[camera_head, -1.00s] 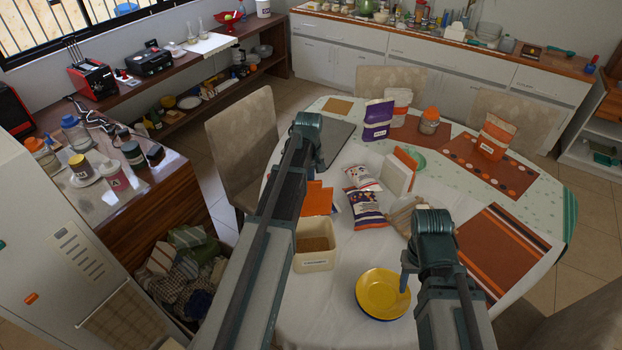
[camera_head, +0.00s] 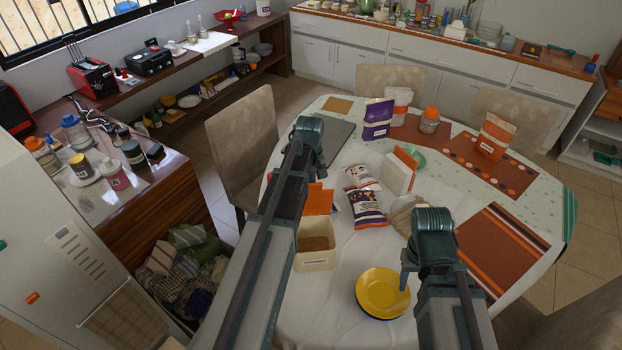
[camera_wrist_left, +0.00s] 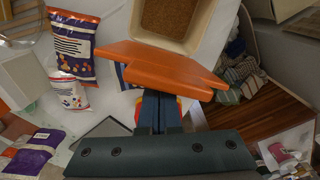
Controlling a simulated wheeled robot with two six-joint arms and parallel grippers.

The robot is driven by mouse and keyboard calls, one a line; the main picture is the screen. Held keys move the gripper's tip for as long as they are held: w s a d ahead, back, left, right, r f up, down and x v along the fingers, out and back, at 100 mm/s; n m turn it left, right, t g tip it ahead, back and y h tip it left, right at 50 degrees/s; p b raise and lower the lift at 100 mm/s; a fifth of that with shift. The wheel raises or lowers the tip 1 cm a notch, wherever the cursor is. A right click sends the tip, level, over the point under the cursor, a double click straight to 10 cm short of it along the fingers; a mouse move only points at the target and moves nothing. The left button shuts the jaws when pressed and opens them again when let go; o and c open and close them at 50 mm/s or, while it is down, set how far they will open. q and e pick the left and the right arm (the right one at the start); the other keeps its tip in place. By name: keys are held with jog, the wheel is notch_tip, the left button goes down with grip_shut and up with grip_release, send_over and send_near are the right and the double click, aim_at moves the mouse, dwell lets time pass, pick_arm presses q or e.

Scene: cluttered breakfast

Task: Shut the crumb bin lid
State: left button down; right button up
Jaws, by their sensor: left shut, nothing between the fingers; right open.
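The crumb bin (camera_head: 315,259) is a cream box with a label on its front, standing on the table in the head view. Its orange lid (camera_head: 319,201) stands raised at the bin's far side, so the brown inside shows. In the left wrist view the lid (camera_wrist_left: 165,68) lies across the middle, with the open bin (camera_wrist_left: 178,22) beyond it. My left gripper (camera_wrist_left: 160,108) is shut and empty, close against the lid's outer side; contact is hard to tell. My arm hides it in the head view. My right gripper (camera_head: 404,281) is open and empty beside the yellow plate.
The yellow plate (camera_head: 381,293) lies right of the bin. A striped orange mat (camera_head: 500,248) lies at right. White cloth between bin and plate is clear.

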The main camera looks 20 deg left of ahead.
pick_arm(q)
jog(key=shift+s+d, duration=0.35)
jog(key=shift+s, duration=0.2)
jog(key=shift+s+d+f, duration=0.1)
jog(key=shift+s+d, duration=0.15)
jog(key=shift+s, duration=0.2)
jog(key=shift+s+d+f, duration=0.1)
jog(key=shift+s+d, duration=0.15)
jog(key=shift+s, duration=0.2)
jog(key=shift+s+d+f+b, duration=0.25)
jog(key=shift+s+d+b, duration=0.3)
jog(key=shift+s, duration=0.35)
jog(key=shift+f, duration=0.1)
